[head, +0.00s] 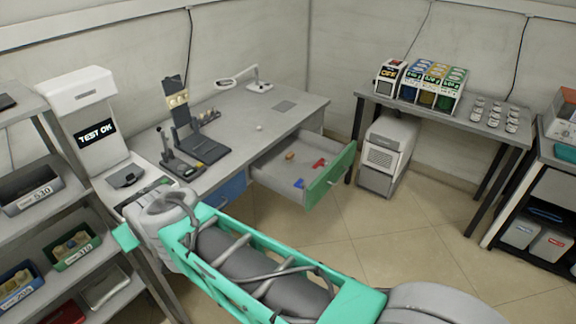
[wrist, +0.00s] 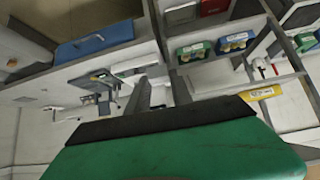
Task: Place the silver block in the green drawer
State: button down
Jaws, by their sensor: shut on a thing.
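The green drawer (head: 331,176) is pulled open from the right part of the desk. Inside it lie an orange-brown piece (head: 290,156), a red piece (head: 319,163) and a blue piece (head: 299,183), with bare floor between them. My gripper shows in the wrist view (wrist: 160,95) as two dark grey fingers beyond its green body. It is shut on a small pale grey thing, apparently the silver block, hard to make out between the fingers. In the head view my wrist is left of the drawer, near the desk's left end, and the fingertips cannot be made out.
A closed blue drawer (head: 226,190) is left of the green one. The desk (head: 242,112) carries a dark stand (head: 197,146) and a lamp (head: 258,86). Shelves with bins (head: 77,246) stand close at left. A tester reading "TEST OK" (head: 94,133) is beside them.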

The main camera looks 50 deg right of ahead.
aim_at(280, 167)
jog(key=z, duration=1.65)
jog(key=i, duration=1.6)
jog(key=u, duration=1.55)
